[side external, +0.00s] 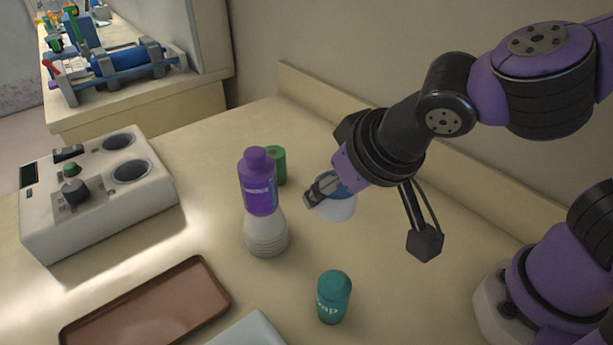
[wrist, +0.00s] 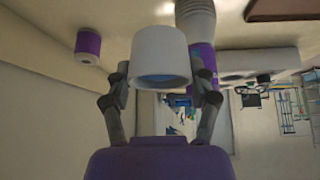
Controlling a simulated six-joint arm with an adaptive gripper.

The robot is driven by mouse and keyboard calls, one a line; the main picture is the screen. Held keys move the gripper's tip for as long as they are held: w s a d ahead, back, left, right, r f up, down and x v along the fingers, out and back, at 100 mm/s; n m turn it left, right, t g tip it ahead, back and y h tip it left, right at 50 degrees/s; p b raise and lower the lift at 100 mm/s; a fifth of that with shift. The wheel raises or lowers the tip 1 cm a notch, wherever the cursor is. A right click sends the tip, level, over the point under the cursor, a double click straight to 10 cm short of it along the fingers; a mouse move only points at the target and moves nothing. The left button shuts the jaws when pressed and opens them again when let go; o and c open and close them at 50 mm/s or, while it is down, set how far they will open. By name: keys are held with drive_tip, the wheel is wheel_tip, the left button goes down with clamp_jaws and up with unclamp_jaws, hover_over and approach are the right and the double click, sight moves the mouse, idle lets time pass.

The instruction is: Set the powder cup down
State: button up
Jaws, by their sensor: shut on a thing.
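The powder cup (side external: 338,209) is white with blue inside its rim. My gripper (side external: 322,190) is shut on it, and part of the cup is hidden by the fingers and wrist. In the wrist view the cup (wrist: 160,55) sits between the two fingertips of my gripper (wrist: 160,82), its blue inside showing at the lower edge of the picture of it. The cup looks roughly upright and appears to be off the table; the exact gap cannot be told.
A purple bottle (side external: 258,185) above a white ribbed base (side external: 266,236) stands left of the cup, a green cylinder (side external: 276,165) behind it. A teal bottle (side external: 333,297) stands in front. A brown tray (side external: 150,308) and a white device (side external: 95,205) are at left.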

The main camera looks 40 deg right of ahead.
drive_tip(key=w+d+f, duration=0.7)
drive_tip(key=d+f, duration=0.1)
drive_tip(key=shift+w+d+f, duration=0.35)
drive_tip(key=shift+w, duration=0.05)
drive_tip(key=shift+f, duration=1.85)
drive_tip(key=shift+f, duration=0.15)
drive_tip(key=o, duration=1.1)
